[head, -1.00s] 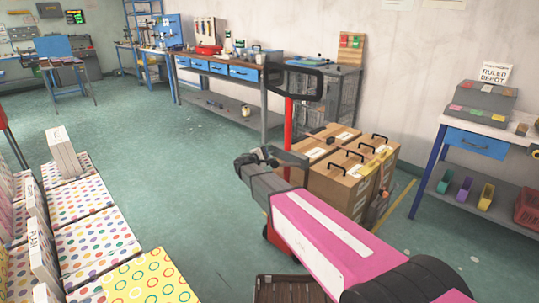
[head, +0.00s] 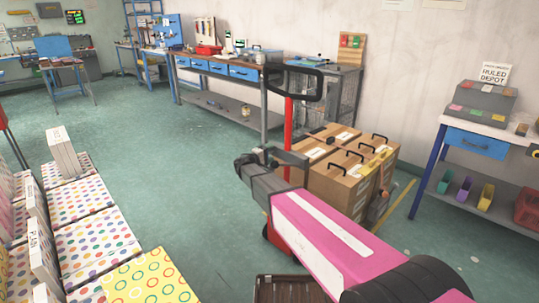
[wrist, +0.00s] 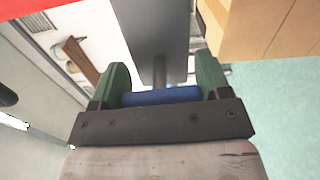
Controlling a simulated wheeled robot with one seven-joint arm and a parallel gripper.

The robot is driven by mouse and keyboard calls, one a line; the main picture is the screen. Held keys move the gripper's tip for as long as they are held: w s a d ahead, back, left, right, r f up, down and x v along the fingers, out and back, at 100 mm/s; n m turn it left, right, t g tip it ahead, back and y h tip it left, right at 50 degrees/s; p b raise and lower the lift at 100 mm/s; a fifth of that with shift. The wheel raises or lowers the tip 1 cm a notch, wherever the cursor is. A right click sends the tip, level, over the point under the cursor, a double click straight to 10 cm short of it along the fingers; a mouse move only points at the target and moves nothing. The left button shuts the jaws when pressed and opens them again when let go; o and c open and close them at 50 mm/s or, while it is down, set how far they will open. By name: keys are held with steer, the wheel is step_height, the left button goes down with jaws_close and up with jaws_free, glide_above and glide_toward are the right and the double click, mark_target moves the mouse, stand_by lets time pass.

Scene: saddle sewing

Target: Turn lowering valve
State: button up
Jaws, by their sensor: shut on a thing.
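The lowering valve appears to be the blue bar (wrist: 162,96) on a short grey stem in the wrist view. It lies crosswise under a grey metal body (wrist: 152,35). My gripper (wrist: 162,90) has its two green fingers shut on the ends of the blue bar. In the head view, the hand end of my pink arm is beside the red column (head: 288,110) of a hand truck with a black loop handle (head: 296,84). The valve and fingertips are hidden there behind my arm.
Cardboard boxes (head: 338,182) with black handles stand just right of the red column; a carton edge (wrist: 265,28) is close in the wrist view. A workbench (head: 225,68) runs behind. Polka-dot boxes (head: 95,240) fill the left. Green floor between is clear.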

steer(key=o, duration=0.9)
steer(key=shift+s+a, duration=0.1)
steer(key=shift+s, duration=0.05)
steer(key=v, duration=1)
steer(key=shift+s+a, duration=0.2)
